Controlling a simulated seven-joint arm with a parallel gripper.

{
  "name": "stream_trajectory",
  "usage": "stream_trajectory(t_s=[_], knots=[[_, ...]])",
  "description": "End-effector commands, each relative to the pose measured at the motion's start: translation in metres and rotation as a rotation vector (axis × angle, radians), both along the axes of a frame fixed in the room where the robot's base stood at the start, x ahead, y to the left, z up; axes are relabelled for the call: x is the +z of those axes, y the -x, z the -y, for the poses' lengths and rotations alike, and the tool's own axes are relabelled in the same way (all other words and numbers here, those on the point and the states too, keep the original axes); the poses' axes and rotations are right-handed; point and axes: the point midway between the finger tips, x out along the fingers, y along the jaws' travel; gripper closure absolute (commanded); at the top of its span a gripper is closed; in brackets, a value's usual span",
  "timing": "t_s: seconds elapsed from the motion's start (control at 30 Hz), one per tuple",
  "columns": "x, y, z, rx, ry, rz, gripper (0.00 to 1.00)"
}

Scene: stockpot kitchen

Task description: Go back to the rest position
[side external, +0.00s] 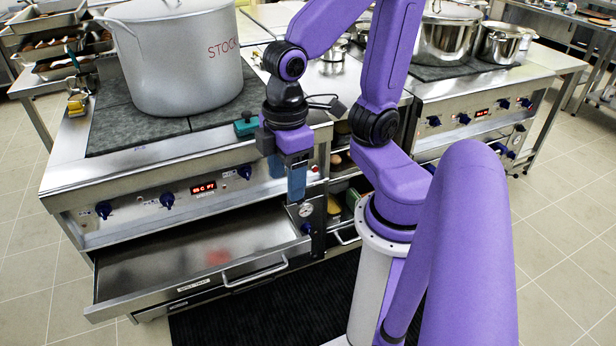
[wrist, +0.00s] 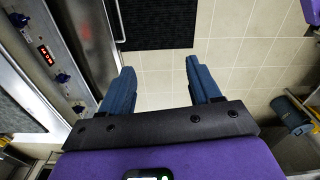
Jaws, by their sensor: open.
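My gripper (side external: 287,180) hangs in front of the stove's front panel in the side external view, fingers pointing down. In the wrist view its two blue fingers (wrist: 160,85) are wide apart with only tiled floor between them. It holds nothing. My purple arm reaches from the right side of the side external view and bends down to the gripper.
A large stockpot (side external: 185,60) stands on the stove top (side external: 105,130). A drawer (side external: 200,262) below is pulled out, left of and below my gripper. A black mat (side external: 270,310) lies on the floor. Metal pots (side external: 445,38) stand on the stove behind my arm.

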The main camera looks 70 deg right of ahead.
Motion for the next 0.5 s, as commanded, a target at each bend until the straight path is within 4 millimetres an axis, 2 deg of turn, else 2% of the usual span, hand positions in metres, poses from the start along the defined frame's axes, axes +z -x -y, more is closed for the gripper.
stream_trajectory(t_s=[0.03,0.1,0.2,0.5], knots=[[-0.002,0.013,0.003,0.059,0.000,-0.001,0.38],[-0.005,0.024,0.007,0.116,0.000,-0.002,0.38],[-0.007,0.033,0.010,0.166,0.000,-0.004,0.38],[-0.008,0.036,0.012,0.183,0.000,-0.005,0.38]])
